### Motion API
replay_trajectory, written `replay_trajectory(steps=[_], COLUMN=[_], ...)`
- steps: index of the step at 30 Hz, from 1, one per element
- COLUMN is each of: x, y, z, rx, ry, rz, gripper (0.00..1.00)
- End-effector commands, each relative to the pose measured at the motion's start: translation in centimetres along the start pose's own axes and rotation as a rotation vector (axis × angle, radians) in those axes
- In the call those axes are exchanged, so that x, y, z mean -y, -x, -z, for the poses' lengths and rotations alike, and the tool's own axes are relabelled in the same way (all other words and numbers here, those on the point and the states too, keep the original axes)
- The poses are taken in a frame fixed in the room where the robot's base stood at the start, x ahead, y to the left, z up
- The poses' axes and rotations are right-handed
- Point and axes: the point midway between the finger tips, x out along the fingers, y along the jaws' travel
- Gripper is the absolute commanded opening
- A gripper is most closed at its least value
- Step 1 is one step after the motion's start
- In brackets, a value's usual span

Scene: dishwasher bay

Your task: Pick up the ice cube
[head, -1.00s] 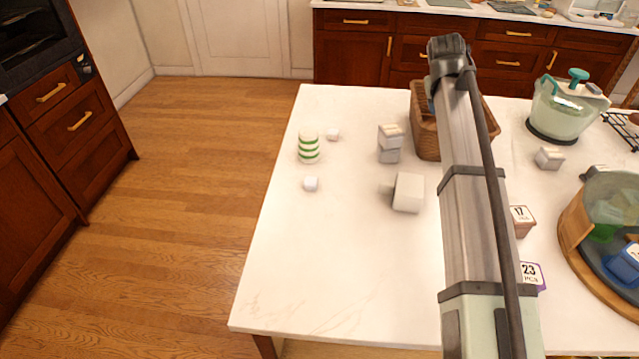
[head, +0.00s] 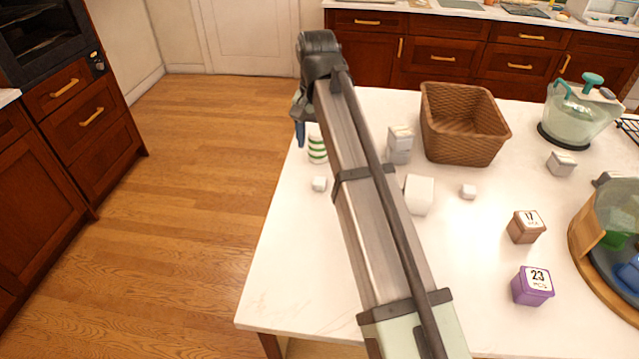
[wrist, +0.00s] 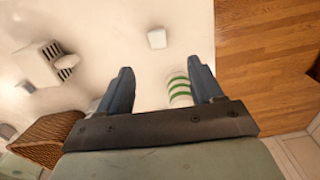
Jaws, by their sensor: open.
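A small white cube, possibly the ice cube (head: 319,184), lies on the white table near its left edge. It shows in the wrist view (wrist: 156,38), beyond my fingertips and apart from them. A similar small white cube (head: 468,192) lies farther right; which is the ice cube I cannot tell. My gripper (wrist: 160,68) is open and empty, with dark blue fingers pointing down. In the head view, it (head: 300,122) hangs at the table's left edge by a green-and-white striped cup (head: 317,150). The cup, partly hidden by my arm, shows between the fingers in the wrist view.
A larger white block (head: 419,195) and a pale box (head: 399,145) stand right of my arm. A wicker basket (head: 462,150), a brown box (head: 526,227) and a purple box (head: 532,286) are farther right. The table's front left (head: 290,270) is clear.

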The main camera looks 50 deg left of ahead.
Motion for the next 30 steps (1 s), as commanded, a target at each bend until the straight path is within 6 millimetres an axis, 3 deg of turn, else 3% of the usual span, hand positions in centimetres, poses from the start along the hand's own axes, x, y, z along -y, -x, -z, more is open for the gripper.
replay_trajectory(steps=[9, 22, 30], x=[-0.1, -0.2, -0.5], y=[-5.4, -7.8, -11.1], z=[0.0, 0.1, 0.2], rx=[0.000, -0.002, -0.001], ry=[0.000, 0.000, 0.000], rz=[-0.001, 0.000, 0.000], gripper=[0.66, 0.66, 0.66])
